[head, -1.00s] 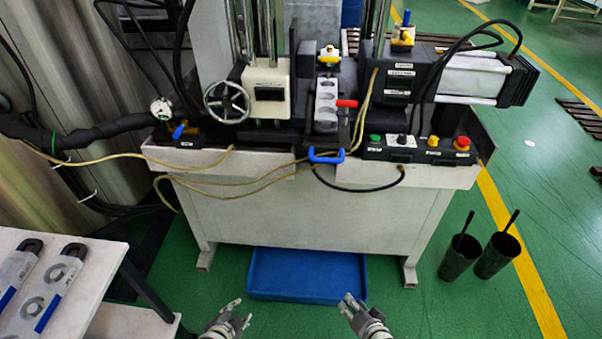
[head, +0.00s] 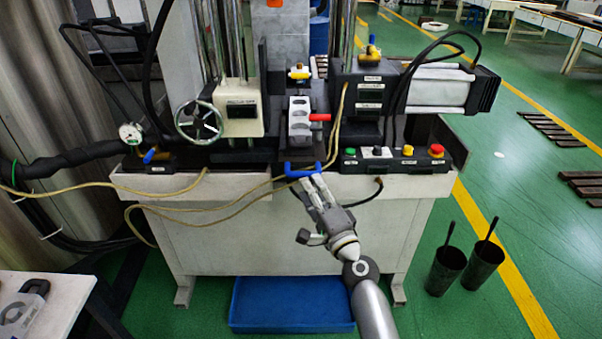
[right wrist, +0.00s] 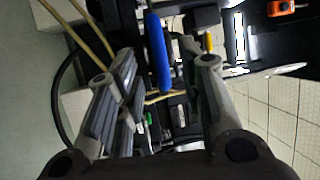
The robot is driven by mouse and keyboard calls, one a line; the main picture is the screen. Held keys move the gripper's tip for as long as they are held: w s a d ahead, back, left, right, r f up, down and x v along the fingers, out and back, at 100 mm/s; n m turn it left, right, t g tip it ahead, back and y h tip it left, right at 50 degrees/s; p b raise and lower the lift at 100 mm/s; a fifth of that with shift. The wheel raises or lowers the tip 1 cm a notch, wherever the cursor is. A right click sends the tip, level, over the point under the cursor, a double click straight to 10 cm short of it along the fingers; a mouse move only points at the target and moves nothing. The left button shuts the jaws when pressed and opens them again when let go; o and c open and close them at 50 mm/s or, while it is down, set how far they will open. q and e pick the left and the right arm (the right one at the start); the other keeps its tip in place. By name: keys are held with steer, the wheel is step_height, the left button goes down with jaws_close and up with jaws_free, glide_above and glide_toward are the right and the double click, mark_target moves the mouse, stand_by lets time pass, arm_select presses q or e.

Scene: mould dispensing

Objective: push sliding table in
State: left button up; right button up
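The sliding table (head: 292,155) is the dark slide at the middle front of the machine. It carries a pale mould (head: 300,117) with round hollows and a red-handled clamp (head: 319,117). Its blue handle (head: 303,170) sticks out over the machine's front edge. My right gripper (head: 314,184) is just in front of the handle, with its fingers pointing at it. In the right wrist view the fingers (right wrist: 165,75) are spread apart, and the blue handle (right wrist: 159,52) shows upright in the gap between them. Contact cannot be told. My left gripper is out of view.
A button panel (head: 395,160) is right of the handle and a handwheel (head: 198,122) left. Yellow hoses (head: 150,207) hang across the front. A blue bin (head: 285,305) lies below. Two dark cylinders (head: 447,270) stand on the floor at right. A white table (head: 60,305) is at lower left.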

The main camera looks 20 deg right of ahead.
mark_target(304, 176)
steer(key=shift+x, duration=3.15)
steer(key=shift+c, duration=0.3)
jaws_close()
